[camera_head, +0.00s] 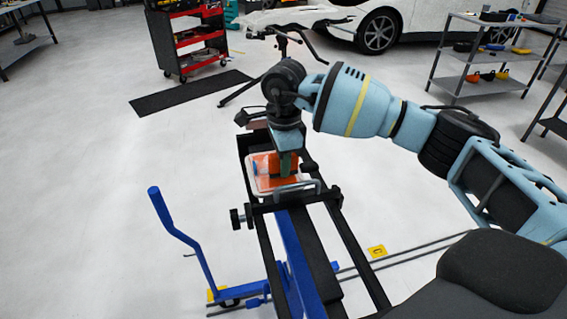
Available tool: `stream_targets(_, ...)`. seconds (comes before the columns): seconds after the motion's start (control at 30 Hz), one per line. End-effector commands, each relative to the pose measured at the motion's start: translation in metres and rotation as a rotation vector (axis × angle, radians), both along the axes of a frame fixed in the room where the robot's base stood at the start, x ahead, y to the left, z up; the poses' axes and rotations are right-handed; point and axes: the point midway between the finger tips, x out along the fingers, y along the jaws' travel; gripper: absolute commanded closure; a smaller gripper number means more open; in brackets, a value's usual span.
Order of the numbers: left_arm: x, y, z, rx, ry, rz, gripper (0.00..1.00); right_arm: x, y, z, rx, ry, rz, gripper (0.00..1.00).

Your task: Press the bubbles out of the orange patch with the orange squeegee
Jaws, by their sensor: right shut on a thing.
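My right gripper (284,152) points down over the stand in the middle of the view and is shut. An orange thing (262,163) shows right at its fingers, small and partly hidden, and I take it for the squeegee. Under it lies a pale panel (254,187) with the orange patch (266,184) on it. The wrist and fingers cover much of the patch, and bubbles are too small to tell. Whether the squeegee touches the patch I cannot tell. My left gripper is not in view.
The panel sits on a black frame (348,245) with a blue column (298,262) and a blue handle (172,225). A red tool cart (187,42), black mat (190,92), white car (340,22) and metal shelves (480,60) stand farther back. Open floor lies at left.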

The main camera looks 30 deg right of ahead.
Motion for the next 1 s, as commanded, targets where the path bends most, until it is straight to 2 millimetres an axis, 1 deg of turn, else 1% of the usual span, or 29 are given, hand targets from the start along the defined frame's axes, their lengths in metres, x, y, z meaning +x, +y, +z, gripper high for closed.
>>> stream_targets(0.3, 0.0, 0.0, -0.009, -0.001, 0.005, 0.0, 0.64, 0.016, -0.004, -0.002, 0.0, 0.002, 0.001, 0.99)
stream_targets(0.63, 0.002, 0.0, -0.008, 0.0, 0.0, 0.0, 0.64, 0.017, -0.005, -0.001, -0.001, 0.001, 0.001, 0.99)
stream_targets(1.0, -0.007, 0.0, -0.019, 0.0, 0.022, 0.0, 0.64, 0.035, -0.009, -0.002, 0.0, 0.002, 0.0, 0.99)
